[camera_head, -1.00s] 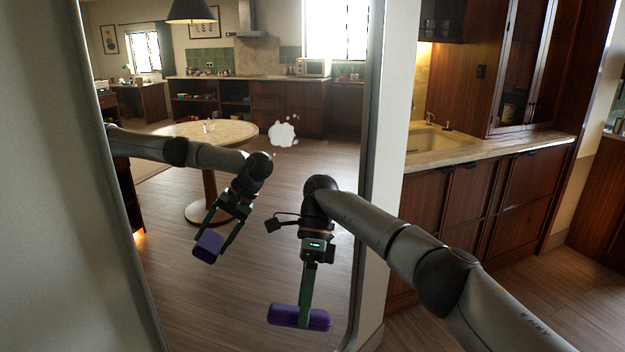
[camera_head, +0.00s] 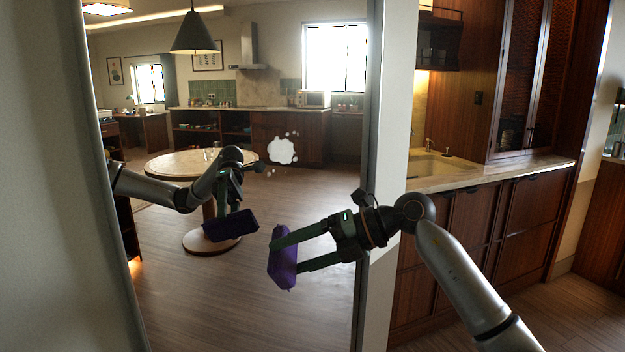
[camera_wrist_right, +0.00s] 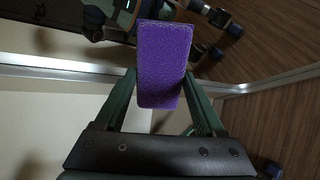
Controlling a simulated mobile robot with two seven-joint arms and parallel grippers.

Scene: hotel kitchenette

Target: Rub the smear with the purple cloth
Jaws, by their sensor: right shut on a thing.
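The smear (camera_head: 282,150) is a white blotch with small specks around it, on the upper part of a tall mirror (camera_head: 320,215). My right gripper (camera_head: 284,258) comes in from the right and is shut on the purple cloth (camera_head: 276,272), a thick pad. The cloth is below the smear and apart from it in the picture; I cannot tell its gap to the glass. In the right wrist view the cloth (camera_wrist_right: 163,62) sits between the fingers. The arm with a purple pad at left is my right arm's reflection (camera_head: 230,226). My left gripper is not seen.
The mirror's frame (camera_head: 368,160) runs upright beside a pale wall edge (camera_head: 389,140). A counter with a sink (camera_head: 440,168) and wooden cupboards stands at right. The round table (camera_head: 190,165) and lamp (camera_head: 195,34) show only as reflections.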

